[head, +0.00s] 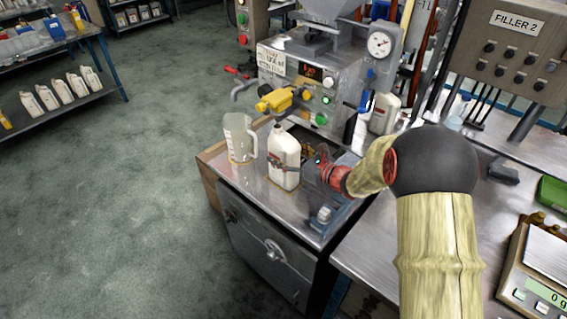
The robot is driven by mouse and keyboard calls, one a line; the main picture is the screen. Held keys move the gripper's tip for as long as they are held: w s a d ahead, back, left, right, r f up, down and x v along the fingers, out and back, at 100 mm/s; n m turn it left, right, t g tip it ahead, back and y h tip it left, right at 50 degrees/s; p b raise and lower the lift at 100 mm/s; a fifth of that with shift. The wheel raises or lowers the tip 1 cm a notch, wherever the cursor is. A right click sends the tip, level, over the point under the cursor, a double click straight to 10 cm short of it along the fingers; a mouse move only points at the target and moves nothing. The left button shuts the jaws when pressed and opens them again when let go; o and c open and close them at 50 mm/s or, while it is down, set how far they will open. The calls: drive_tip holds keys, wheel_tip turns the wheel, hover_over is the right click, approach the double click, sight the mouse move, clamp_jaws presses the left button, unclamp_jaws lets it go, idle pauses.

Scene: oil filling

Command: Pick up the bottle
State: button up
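A white bottle (284,148) with a handle stands upright on the metal top of the filling station, in front of the filler. My arm reaches in from the right, and my gripper (286,166) is at the bottle's middle. A dark finger lies across the front of the bottle; the far side of the grip is hidden behind it. I cannot tell whether the fingers press on the bottle or only surround it.
A clear measuring jug (238,138) stands close left of the bottle. The filler's yellow nozzle (275,100) is above and behind. Another white container (384,113) stands behind my arm. A scale (540,275) is at the right. The left floor is open.

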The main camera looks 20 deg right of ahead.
drive_tip(key=shift+c, duration=0.4)
drive_tip(key=c, duration=1.1)
drive_tip(key=shift+c, duration=0.4)
drive_tip(key=shift+r, duration=0.2)
drive_tip(key=shift+c, duration=0.2)
